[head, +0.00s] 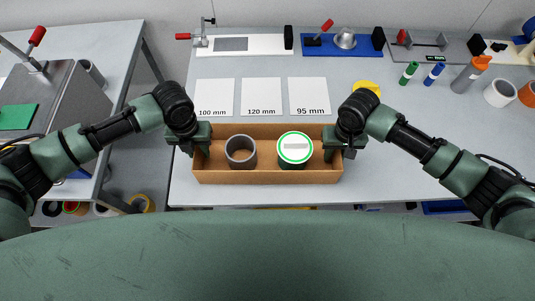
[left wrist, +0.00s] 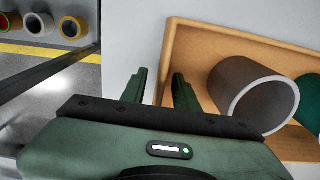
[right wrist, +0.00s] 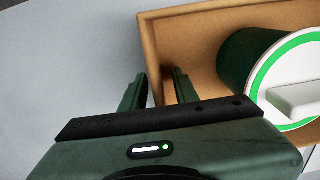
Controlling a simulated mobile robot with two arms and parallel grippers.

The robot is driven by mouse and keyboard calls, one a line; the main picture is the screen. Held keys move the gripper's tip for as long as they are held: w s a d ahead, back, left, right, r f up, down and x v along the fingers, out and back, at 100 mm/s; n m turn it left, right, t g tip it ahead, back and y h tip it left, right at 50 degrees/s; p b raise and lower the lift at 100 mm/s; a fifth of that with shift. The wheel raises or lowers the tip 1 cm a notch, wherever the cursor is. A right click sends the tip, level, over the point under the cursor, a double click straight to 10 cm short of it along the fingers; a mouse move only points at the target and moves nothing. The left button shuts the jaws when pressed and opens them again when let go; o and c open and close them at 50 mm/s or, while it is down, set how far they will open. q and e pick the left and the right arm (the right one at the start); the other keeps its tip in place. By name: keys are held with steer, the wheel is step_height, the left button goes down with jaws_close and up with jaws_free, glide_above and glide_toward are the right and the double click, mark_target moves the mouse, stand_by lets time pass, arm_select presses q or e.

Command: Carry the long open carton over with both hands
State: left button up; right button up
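The long open brown carton (head: 268,177) lies level on the grey table. Inside stand a grey hollow cylinder (head: 240,152) at left and a dark green cylinder with a white, green-ringed top (head: 295,147) at right. My left gripper (head: 197,143) is at the carton's left end wall; in the left wrist view its fingers (left wrist: 160,88) stand apart, one each side of the wall (left wrist: 167,60). My right gripper (head: 338,142) is at the right end wall; in the right wrist view its fingers (right wrist: 156,88) also stand apart, straddling the wall (right wrist: 149,50). Both look open, with gaps showing beside the walls.
Behind the carton lie three white sheets (head: 261,97) marked 100, 120 and 95 mm. Clamp fixtures (head: 343,42) line the back edge. Markers (head: 433,73), a yellow disc (head: 367,87) and rolls (head: 500,93) are at right. A second table (head: 119,60) stands left across a gap.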

arm_select(q)
jaws_close()
arm_select(e)
jaws_close()
stand_by(1.2)
